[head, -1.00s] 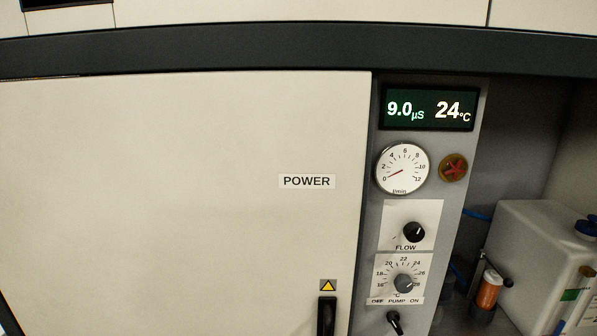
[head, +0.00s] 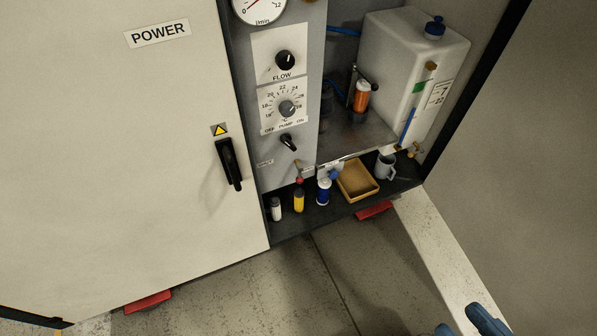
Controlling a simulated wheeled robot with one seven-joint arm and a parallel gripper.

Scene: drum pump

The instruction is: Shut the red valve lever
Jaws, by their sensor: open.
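A small red part (head: 299,181), perhaps the red valve lever, shows on a short brass-coloured fitting at the foot of the grey control panel. It is just above a yellow bottle. It is too small to tell which way it points or whether the valve is open. The blue fingertips of my gripper (head: 461,322) show at the bottom right edge, spread apart with nothing visible between them. The gripper is well to the right of and below the red part in the picture, not touching anything; the rest of it is out of frame.
A low shelf holds a white bottle (head: 276,209), a yellow bottle (head: 299,200), a blue bottle (head: 324,191), a tan tray (head: 357,181) and a grey mug (head: 385,166). A white tank (head: 408,75) stands above.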

